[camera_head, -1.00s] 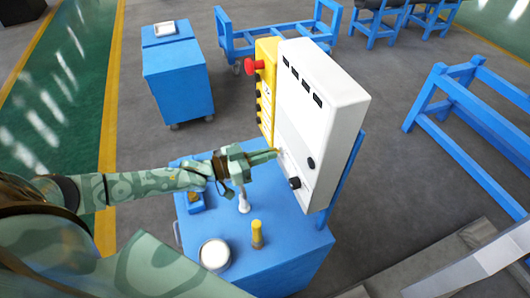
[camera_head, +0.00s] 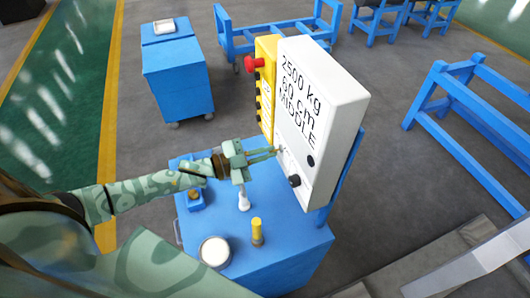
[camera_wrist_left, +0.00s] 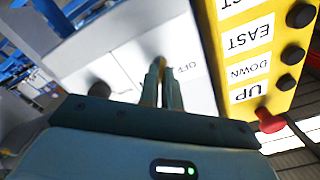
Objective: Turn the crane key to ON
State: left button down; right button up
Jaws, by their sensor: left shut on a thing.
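My right gripper is out of view.
A yellow button panel (camera_head: 266,85) with a red knob (camera_head: 254,64) adjoins the box's left side. A yellow-topped cylinder (camera_head: 257,230), a white round dish (camera_head: 214,251) and a white post (camera_head: 243,201) stand on the blue cart top (camera_head: 285,255).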

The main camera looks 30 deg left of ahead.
pick_arm(q)
jog(key=shift+f+m, duration=0.1)
jog(key=shift+m, duration=0.6)
jog(key=c, duration=1.6)
grip_release()
jog(key=shift+s, duration=0.1)
jog(key=b+v, duration=0.1)
jog(key=v, duration=1.5)
jog(key=shift+a, duration=0.1)
jog(key=shift+s, duration=0.1)
